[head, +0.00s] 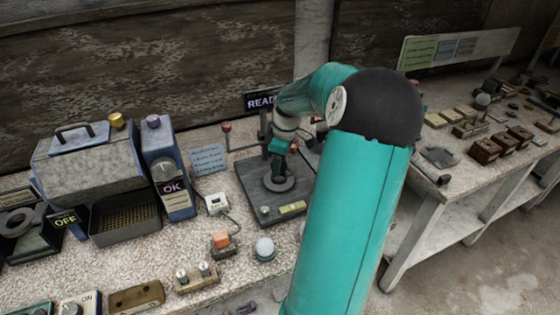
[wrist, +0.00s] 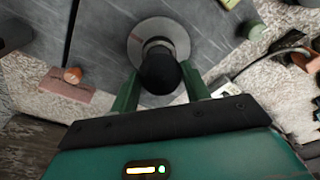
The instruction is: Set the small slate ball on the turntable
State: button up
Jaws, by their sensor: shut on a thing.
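The small slate ball (wrist: 160,72) is dark and round, between the two green fingers of my gripper (wrist: 160,88) in the wrist view. My gripper is shut on it. The turntable (wrist: 134,48) is a pale round disc with a small raised ring at its middle, directly behind the ball in that view. In the head view my gripper (head: 279,157) points down just above the turntable (head: 291,184), which sits on a dark slab. The ball is hard to make out there. I cannot tell whether it touches the turntable.
The dark slab (head: 254,198) carries a yellow-green label and a small knob at its front. A post with a red knob (head: 226,128) stands at left. A blue-grey machine (head: 165,170) is further left.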

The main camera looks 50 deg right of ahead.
jog(key=shift+f, duration=1.15)
jog(key=o, duration=1.2)
jog(key=shift+r, duration=2.05)
